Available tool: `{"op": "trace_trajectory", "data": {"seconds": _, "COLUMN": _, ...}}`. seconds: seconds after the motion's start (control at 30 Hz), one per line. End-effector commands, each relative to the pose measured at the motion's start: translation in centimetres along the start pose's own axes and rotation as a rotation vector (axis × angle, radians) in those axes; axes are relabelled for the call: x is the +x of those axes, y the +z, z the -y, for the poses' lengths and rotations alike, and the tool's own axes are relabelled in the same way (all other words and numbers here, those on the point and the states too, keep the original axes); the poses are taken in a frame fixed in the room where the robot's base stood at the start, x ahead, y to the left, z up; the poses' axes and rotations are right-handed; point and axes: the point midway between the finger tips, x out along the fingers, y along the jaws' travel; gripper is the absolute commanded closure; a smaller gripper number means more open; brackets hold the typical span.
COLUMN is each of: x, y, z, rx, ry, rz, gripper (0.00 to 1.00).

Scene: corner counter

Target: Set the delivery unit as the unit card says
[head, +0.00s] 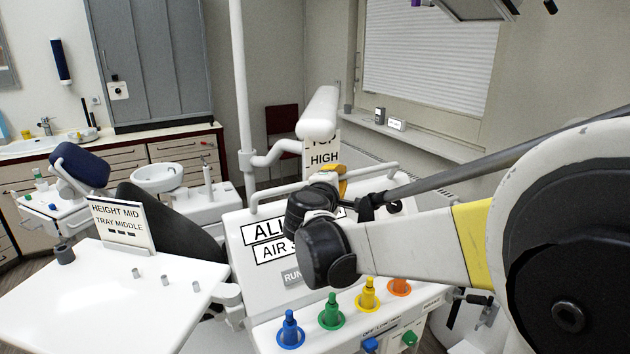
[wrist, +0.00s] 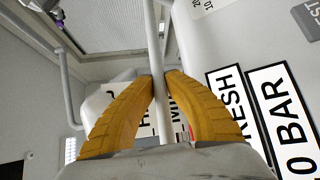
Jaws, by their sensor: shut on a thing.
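The unit card (head: 122,226) stands upright on a white tray (head: 70,290) at the left of the head view and reads "HEIGHT MID" and "TRAY MIDDLE". The white delivery unit (head: 238,222) is in the middle, with labels partly hidden by my arm. A white handle bar (head: 268,198) runs along its far edge. My gripper (head: 340,180), with yellow fingers, is at that bar. In the wrist view my gripper (wrist: 160,88) is shut on the bar (wrist: 153,45), which passes between the fingers. A height scale (head: 323,158) behind shows "HIGH"; its lower part is hidden.
Blue (head: 290,330), green (head: 331,312), yellow (head: 367,295) and orange (head: 399,286) pegs line the unit's front. A white post (head: 240,90) and a dark dental chair (head: 165,220) stand behind. A windowsill (head: 425,137) is at the back right.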

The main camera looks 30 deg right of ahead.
Motion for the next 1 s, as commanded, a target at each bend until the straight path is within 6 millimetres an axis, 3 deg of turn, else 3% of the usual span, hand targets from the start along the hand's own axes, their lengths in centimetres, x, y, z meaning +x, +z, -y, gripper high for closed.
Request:
{"op": "trace_trajectory", "data": {"seconds": 0.03, "x": -0.2, "y": 0.1, "z": -1.4, "rx": -0.002, "ry": 0.002, "rz": -0.001, "gripper": 1.0}}
{"op": "trace_trajectory", "data": {"seconds": 0.23, "x": -0.5, "y": 0.5, "z": -3.9, "rx": -0.002, "ry": 0.002, "rz": -0.001, "gripper": 1.0}}
{"op": "trace_trajectory", "data": {"seconds": 0.6, "x": -0.6, "y": 0.5, "z": -4.0, "rx": 0.0, "ry": 0.0, "rz": -0.001, "gripper": 1.0}}
{"op": "trace_trajectory", "data": {"seconds": 0.63, "x": -0.6, "y": 0.5, "z": -4.0, "rx": 0.0, "ry": 0.0, "rz": -0.001, "gripper": 0.83}}
{"op": "trace_trajectory", "data": {"seconds": 0.7, "x": -0.6, "y": 0.5, "z": -4.0, "rx": 0.0, "ry": 0.0, "rz": -0.001, "gripper": 0.62}}
{"op": "trace_trajectory", "data": {"seconds": 1.0, "x": -0.6, "y": 0.5, "z": -4.1, "rx": -0.001, "ry": 0.001, "rz": -0.001, "gripper": 0.62}}
